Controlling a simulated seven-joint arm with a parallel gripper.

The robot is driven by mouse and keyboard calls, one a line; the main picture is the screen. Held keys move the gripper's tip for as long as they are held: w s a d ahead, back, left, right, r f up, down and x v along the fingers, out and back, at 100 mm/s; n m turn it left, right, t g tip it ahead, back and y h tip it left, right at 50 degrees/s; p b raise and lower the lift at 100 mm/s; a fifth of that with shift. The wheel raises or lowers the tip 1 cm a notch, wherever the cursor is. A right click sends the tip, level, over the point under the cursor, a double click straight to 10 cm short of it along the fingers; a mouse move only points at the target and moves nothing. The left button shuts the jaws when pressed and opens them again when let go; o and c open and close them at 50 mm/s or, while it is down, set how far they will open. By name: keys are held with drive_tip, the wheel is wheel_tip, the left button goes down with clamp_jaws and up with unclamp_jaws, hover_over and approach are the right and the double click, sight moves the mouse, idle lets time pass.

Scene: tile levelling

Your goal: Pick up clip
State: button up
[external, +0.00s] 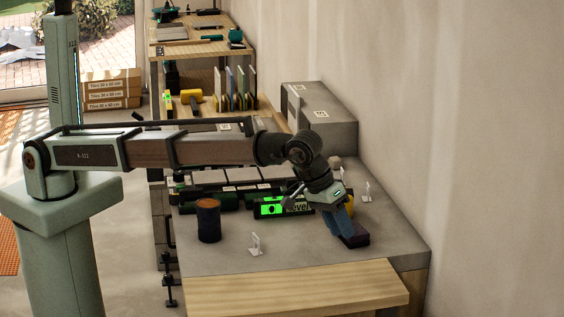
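A small white clip (256,245) stands upright on the front part of the grey worktop (205,258), in the external view. Another similar white clip (366,191) stands further back at the right. My gripper (342,226) points down over the right part of the worktop, between the two clips and apart from both. Its blue fingers reach to a dark block (356,237). I cannot tell whether they touch or hold the block, or how far apart they are.
A dark can (208,221) stands left of the front clip. A lit green level display (271,208) and a row of grey tiles (243,175) lie behind. A pale wooden board (300,290) is at the front edge. A grey box (322,115) and wall bound the back and right.

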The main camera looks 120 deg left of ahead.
drive_tip(key=s+a+r+n+g, duration=0.1)
drive_tip(key=s+a+r+n, duration=0.2)
drive_tip(key=a, duration=0.7)
drive_tip(key=s+a+r+n+g, duration=0.1)
drive_tip(key=s+a+n+g, duration=0.3)
drive_tip(key=a, duration=0.7)
wheel_tip(320, 180, up, 4)
drive_tip(key=n+h, duration=0.2)
drive_tip(key=n, duration=0.3)
hover_over(343, 174)
drive_tip(key=shift+t, duration=0.3)
drive_tip(key=f, duration=0.8)
drive_tip(key=shift+s+a+f, duration=0.1)
drive_tip(key=shift+s+a, duration=0.05)
drive_tip(key=shift+a, duration=0.1)
drive_tip(key=shift+s+a+f, duration=0.1)
drive_tip(key=shift+a+f, duration=0.05)
drive_tip(key=shift+f, duration=1.2)
drive_tip(key=shift+s+a+f, duration=0.1)
drive_tip(key=shift+f, duration=1.2)
drive_tip(key=shift+c, duration=0.2)
clamp_jaws()
